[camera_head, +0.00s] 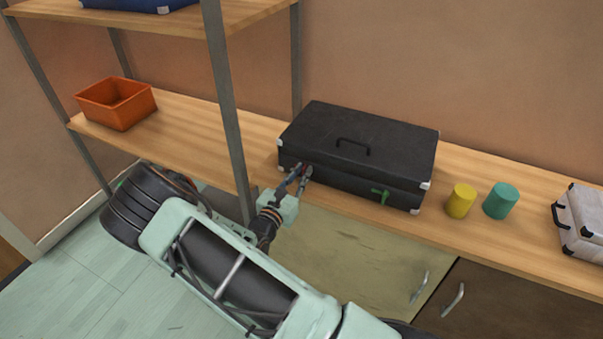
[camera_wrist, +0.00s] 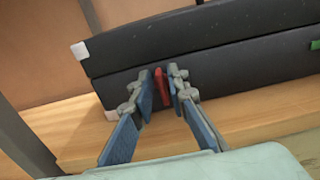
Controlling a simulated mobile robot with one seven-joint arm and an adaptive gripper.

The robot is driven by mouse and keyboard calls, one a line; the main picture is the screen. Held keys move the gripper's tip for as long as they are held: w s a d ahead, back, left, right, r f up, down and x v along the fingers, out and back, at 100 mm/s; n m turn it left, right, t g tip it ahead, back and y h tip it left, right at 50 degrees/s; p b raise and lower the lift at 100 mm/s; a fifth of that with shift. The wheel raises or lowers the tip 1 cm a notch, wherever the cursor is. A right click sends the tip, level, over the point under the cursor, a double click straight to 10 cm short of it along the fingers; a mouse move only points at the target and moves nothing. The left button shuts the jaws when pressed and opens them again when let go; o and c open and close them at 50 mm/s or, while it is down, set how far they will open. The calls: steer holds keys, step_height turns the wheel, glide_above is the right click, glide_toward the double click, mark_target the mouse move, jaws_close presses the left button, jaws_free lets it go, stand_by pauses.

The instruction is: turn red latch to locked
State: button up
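A black case (camera_head: 357,150) with pale corners lies shut on the wooden counter. Its red latch (camera_wrist: 161,86) stands upright on the front face in the wrist view. In the head view the latch is mostly hidden by my fingers. My gripper (camera_head: 303,171) is at the left part of the case front. In the wrist view my gripper (camera_wrist: 162,90) has its two fingers on either side of the red latch, with a narrow gap at the left; contact on the right is unclear. A green latch (camera_head: 380,194) is on the right part of the case front.
A yellow cylinder (camera_head: 460,201) and a teal cylinder (camera_head: 500,201) stand right of the case, with a white case (camera_head: 580,222) beyond. A metal shelf post (camera_head: 229,100) rises left of my gripper. An orange bin (camera_head: 117,103) sits on the left.

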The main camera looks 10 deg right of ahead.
jaws_close()
steer(key=shift+m, duration=0.3)
steer(key=m, duration=0.2)
steer(key=m+b, duration=0.1)
steer(key=m, duration=0.1)
steer(key=shift+s+d+f, duration=0.1)
steer(key=shift+s+d, duration=0.05)
steer(key=shift+d, duration=0.05)
steer(key=m+b, duration=0.1)
steer(key=m, duration=0.4)
steer(key=shift+s+d+f+b, duration=0.1)
steer(key=shift+d+f+b, duration=0.1)
steer(key=shift+b, duration=0.2)
steer(key=m+b, duration=0.1)
steer(key=m, duration=0.1)
steer(key=m+b, duration=0.3)
steer(key=m, duration=0.1)
steer(key=shift+s+f+b, duration=0.1)
steer(key=shift+f+b, duration=0.25)
steer(key=shift+b, duration=0.05)
steer(key=shift+m+b, duration=1.1)
steer(key=shift+r, duration=0.1)
